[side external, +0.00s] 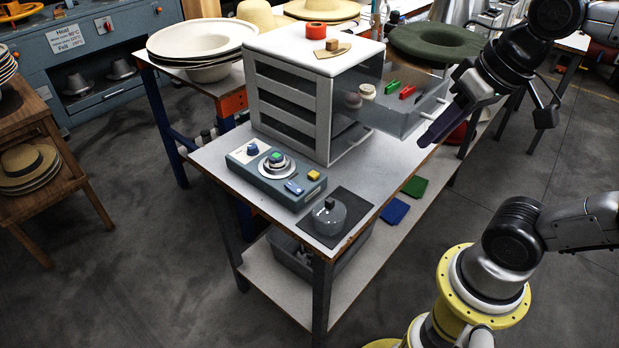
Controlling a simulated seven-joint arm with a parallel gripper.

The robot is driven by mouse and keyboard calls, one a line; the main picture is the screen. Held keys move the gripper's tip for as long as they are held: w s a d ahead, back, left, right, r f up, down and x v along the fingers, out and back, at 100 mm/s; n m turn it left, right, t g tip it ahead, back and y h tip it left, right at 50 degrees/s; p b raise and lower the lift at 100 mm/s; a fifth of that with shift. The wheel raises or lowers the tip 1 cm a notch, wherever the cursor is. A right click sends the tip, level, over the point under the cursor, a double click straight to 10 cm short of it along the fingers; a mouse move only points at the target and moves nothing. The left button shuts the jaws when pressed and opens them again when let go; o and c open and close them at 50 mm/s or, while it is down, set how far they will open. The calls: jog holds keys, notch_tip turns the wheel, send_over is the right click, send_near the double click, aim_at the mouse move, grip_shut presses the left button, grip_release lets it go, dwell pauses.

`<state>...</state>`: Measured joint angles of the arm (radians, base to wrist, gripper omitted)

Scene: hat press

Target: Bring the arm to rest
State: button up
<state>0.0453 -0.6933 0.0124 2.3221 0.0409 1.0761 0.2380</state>
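My gripper (452,114) is in the air at the right side of the work table (225,152), near the open drawer of the white cabinet (285,85). It points down and to the left, with a long dark purplish-grey end. I cannot tell whether that end is a finger or something held, or whether the fingers are apart. The clear-sided drawer (408,118) stands pulled out to the right.
A control box (274,176) with knobs and a glass vessel (329,215) on a dark mat stand at the table's front. A green felt hat (436,42) is behind the drawer. Blue (395,211) and green (415,186) cloths lie on the lower shelf. Open floor lies in front.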

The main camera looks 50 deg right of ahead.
jog(key=shift+s+f+n+t, duration=0.2)
jog(key=shift+f+n, duration=0.65)
jog(key=shift+f, duration=0.15)
jog(key=shift+s+f+n+t, duration=0.15)
jog(key=shift+f+n+t, duration=0.05)
jog(key=shift+f+n, duration=0.75)
